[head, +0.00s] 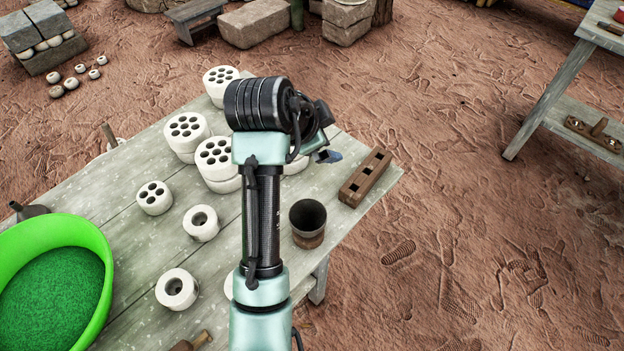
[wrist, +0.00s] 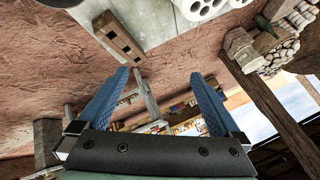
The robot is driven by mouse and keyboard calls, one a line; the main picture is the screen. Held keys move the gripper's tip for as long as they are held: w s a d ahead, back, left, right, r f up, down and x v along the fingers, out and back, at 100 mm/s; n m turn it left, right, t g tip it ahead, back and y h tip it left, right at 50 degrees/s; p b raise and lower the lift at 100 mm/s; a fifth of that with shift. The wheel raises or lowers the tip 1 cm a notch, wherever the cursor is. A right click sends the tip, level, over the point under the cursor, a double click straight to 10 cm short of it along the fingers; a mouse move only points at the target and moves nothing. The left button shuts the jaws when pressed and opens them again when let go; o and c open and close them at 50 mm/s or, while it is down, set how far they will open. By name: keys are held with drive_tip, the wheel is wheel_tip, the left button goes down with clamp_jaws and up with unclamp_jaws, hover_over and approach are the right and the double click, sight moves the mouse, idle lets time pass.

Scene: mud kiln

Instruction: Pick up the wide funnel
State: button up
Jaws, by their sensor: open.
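A dark grey, funnel-like piece (head: 32,211) with a narrow spout lies at the table's left, partly hidden behind the green basin; it looks like the wide funnel, but I cannot be sure. A dark flared cup (head: 307,217) on a brown base stands near the table's right edge. My gripper (head: 327,156) is above the table's far right part, well away from the grey piece and beyond the dark cup. In the wrist view my gripper (wrist: 159,73) has its two blue fingers spread with nothing between them. Neither the grey piece nor the cup shows there.
The wooden table (head: 135,225) carries several white holed cylinders (head: 154,198) and a wooden block with square holes (head: 366,177), which also shows in the wrist view (wrist: 118,38). A bright green basin (head: 95,310) fills the near left. Open dirt floor lies right of the table.

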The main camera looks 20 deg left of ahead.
drive_tip(key=s+f+m+g+h+p, duration=0.1)
drive_tip(key=s+g+p, duration=0.1)
drive_tip(key=s, duration=0.1)
drive_tip(key=s+a+m+g+h+p, duration=0.1)
drive_tip(key=s+g+p, duration=0.1)
drive_tip(key=s, duration=0.2)
drive_tip(key=s+a+f+m+g+h+p, duration=0.1)
drive_tip(key=s+g+p, duration=0.1)
drive_tip(key=s, duration=0.1)
drive_tip(key=shift+s+f, duration=0.3)
drive_tip(key=shift+s, duration=0.1)
approach(316, 225)
drive_tip(key=shift+x, duration=4.35)
drive_tip(key=shift+d+r, duration=0.1)
